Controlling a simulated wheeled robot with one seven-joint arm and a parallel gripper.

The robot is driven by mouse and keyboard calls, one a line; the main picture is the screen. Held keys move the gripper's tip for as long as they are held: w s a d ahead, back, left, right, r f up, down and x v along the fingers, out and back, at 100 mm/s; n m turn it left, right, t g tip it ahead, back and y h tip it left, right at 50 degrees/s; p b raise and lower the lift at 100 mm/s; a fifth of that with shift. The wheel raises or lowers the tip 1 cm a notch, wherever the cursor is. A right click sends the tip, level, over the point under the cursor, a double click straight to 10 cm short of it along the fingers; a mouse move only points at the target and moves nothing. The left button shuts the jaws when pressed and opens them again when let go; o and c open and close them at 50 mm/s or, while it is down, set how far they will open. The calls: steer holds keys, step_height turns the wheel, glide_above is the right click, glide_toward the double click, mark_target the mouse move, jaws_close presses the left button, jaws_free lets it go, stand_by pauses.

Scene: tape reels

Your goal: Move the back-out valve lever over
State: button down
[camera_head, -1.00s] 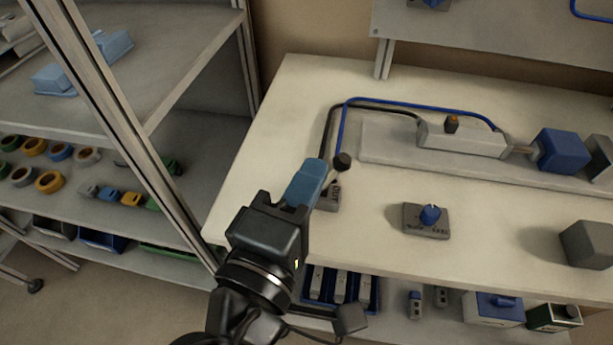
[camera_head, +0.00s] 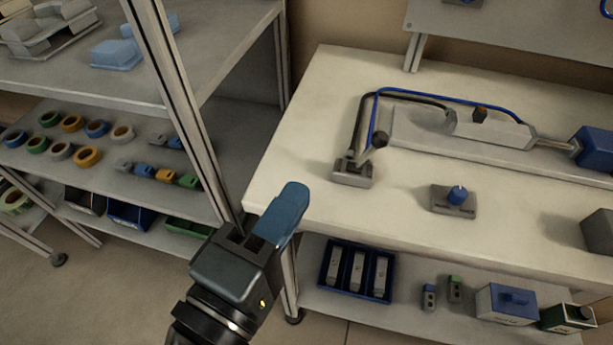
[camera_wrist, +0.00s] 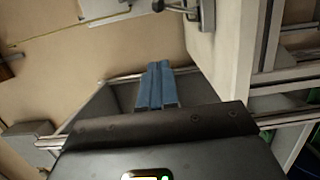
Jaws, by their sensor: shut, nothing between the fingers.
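The valve lever (camera_head: 366,151) has a black ball knob (camera_head: 379,139) and rises from a small grey base (camera_head: 353,174) near the front left of the white bench. It tilts to the right in the head view. My gripper (camera_head: 293,192) has blue fingers, shut with nothing between them. It is in front of and left of the valve, by the bench's left front edge, apart from the lever. The wrist view shows the closed fingers (camera_wrist: 158,67), with part of the lever and its knob (camera_wrist: 158,5) at the top edge.
A blue knob on a grey box (camera_head: 456,197) stands right of the valve. Black and blue hoses run behind it to a grey cylinder (camera_head: 490,130). A shelf (camera_head: 150,190) with tape reels stands left. A blue tray (camera_head: 325,270) sits on the shelf below the bench.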

steer(key=shift+v, duration=1.3)
